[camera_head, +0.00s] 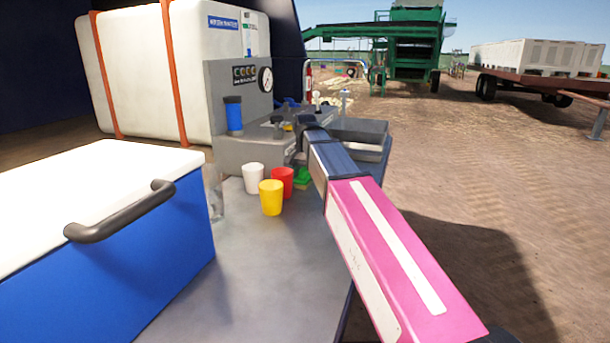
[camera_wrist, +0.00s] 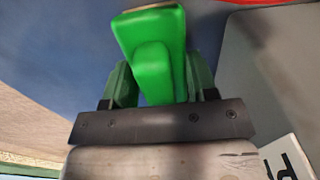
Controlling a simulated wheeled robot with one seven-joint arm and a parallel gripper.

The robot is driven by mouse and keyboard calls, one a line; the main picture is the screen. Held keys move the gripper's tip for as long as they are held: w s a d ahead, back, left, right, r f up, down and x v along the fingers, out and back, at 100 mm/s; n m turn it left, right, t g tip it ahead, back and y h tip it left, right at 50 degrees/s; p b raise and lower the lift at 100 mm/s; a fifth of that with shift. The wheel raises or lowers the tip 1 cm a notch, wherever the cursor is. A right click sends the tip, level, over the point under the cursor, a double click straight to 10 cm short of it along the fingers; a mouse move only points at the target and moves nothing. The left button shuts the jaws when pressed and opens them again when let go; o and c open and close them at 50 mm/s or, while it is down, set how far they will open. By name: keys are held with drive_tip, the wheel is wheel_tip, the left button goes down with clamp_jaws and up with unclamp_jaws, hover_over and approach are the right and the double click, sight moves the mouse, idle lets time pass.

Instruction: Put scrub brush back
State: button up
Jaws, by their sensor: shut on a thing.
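The scrub brush (camera_wrist: 158,50) is bright green with a paler edge at its far end. In the wrist view it sits between the two dark green fingers of my gripper (camera_wrist: 161,84), which is shut on it. In the head view a small patch of green, likely the brush (camera_head: 303,175), shows just right of the red cup, low over the grey counter. My arm hides most of my gripper there, and I cannot tell whether the brush touches the counter.
A white cup (camera_head: 253,178), a red cup (camera_head: 287,174) and a yellow cup (camera_head: 271,198) stand close together on the grey counter (camera_head: 235,270). A clear glass (camera_head: 214,195) is beside the blue cooler (camera_head: 150,262). A grey sink basin (camera_head: 362,133) lies behind my arm.

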drive_tip(key=shift+f, duration=0.15)
drive_tip(key=o, duration=0.9)
wheel_tip(320, 180, up, 12)
drive_tip(key=shift+r, duration=0.2)
